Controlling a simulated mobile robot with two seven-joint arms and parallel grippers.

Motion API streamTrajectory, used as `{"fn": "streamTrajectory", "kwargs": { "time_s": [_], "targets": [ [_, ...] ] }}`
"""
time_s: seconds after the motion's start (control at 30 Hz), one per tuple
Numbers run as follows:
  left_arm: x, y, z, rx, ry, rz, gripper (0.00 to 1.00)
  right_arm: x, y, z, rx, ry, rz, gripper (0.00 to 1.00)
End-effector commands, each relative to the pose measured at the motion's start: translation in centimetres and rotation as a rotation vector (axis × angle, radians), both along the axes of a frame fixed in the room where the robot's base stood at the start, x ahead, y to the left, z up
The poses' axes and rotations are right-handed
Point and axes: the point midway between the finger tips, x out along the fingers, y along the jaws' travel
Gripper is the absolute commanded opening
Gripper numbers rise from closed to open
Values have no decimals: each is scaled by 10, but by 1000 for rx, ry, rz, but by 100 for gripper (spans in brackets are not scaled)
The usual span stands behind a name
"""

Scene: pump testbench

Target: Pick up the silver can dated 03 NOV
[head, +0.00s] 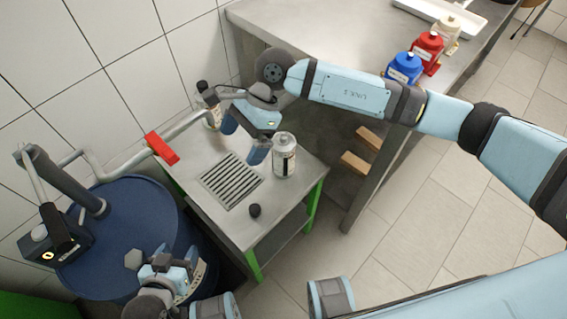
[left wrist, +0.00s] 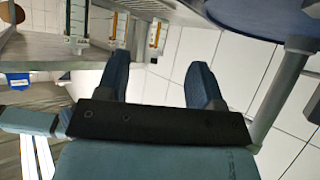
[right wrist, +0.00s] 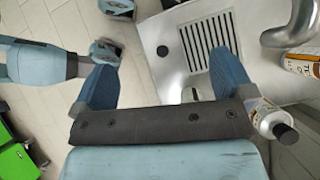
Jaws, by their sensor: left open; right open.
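A silver can (head: 284,160) with a pale label stands upright on the small steel stand (head: 232,222). Its date is not readable. My right gripper (head: 244,137) is open and empty above the stand, just left of this can; I cannot tell if they touch. In the right wrist view, its fingers (right wrist: 166,78) are spread, and a silver can with a black cap (right wrist: 268,117) shows beside the right finger. I cannot tell whether it is the same can; no date is legible. My left gripper (head: 172,275) is open and empty near the blue drum, also in the left wrist view (left wrist: 160,82).
A grate (head: 231,180) and loose black cap (head: 255,210) are on the stand. An orange-labelled container (right wrist: 302,62) stands near the pipe. Blue (head: 403,69), red (head: 427,50) and cream (head: 447,33) bottles occupy the bench.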

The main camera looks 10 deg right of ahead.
Motion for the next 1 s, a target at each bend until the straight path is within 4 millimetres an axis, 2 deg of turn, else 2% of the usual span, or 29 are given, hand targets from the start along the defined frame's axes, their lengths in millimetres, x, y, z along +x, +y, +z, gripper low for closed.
{"fn": "streamTrajectory", "kwargs": {
  "time_s": [0.03, 0.13, 0.2, 0.33, 0.47, 0.8, 1.0],
  "targets": [
    [1, 0, -12, -2, -2, 0, 61, 19, -19, -11, -103, -89, 42, 100],
    [2, -1, -19, -3, -3, -1, 61, 48, -52, -14, -282, -217, 111, 100],
    [2, -2, -21, -5, -6, -1, 61, 63, -71, -13, -380, -278, 140, 100],
    [3, -2, -20, -8, -10, -1, 61, 80, -92, -8, -491, -339, 171, 100],
    [3, -2, -21, -8, -9, -1, 61, 85, -99, -16, -525, -355, 180, 100],
    [3, -3, -24, -5, -10, -3, 61, 84, -99, -79, -523, -351, 180, 100],
    [3, -3, -25, -5, -12, -3, 61, 84, -99, -92, -522, -354, 179, 100]
  ]
}}
